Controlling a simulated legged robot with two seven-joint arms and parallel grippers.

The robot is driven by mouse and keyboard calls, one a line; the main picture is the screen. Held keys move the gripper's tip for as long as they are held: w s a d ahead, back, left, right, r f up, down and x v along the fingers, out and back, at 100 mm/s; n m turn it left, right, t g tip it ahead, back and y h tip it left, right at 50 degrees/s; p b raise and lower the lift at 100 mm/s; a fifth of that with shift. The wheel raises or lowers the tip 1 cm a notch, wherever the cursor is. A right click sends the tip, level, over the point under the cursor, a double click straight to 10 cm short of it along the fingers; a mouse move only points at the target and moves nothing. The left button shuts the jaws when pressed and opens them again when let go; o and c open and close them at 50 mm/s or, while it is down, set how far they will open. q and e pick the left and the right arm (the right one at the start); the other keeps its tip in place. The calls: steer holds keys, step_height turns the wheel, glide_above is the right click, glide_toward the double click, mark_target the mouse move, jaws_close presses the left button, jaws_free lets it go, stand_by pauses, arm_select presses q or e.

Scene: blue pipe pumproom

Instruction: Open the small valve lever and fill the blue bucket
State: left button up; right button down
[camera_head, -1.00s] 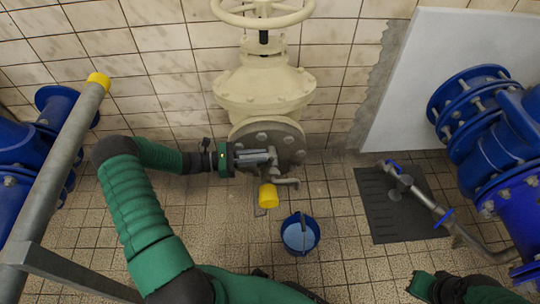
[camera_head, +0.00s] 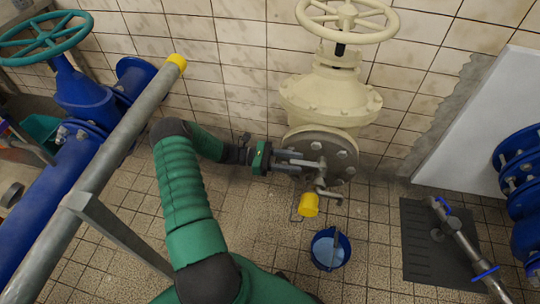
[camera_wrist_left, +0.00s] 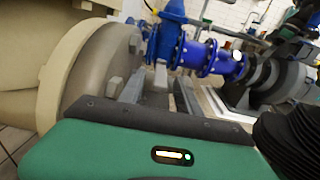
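The blue bucket (camera_head: 318,258) stands on the tiled floor below a small spout (camera_head: 328,193) on the cream valve's round flange (camera_head: 342,150). Its inside looks light blue; I cannot tell if it holds water. The small valve lever is partly hidden by my fingers and hard to make out. My left gripper (camera_head: 304,162) reaches in from the left, level, at the flange beside the spout. Its grey fingers show apart in the left wrist view (camera_wrist_left: 160,88), with the flange (camera_wrist_left: 85,75) to their left. My right gripper is out of view.
A yellow-capped grey pipe (camera_head: 110,155) slants across the left, near my arm. A yellow cap (camera_head: 308,205) sits below the gripper. A cream handwheel (camera_head: 347,18) is above. Blue pipes (camera_head: 520,190) and a dark mat (camera_head: 425,240) are at right.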

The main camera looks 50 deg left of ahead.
arm_select(q)
steer(key=p+v, duration=0.1)
steer(key=v, duration=1.1)
steer(key=shift+f, duration=0.1)
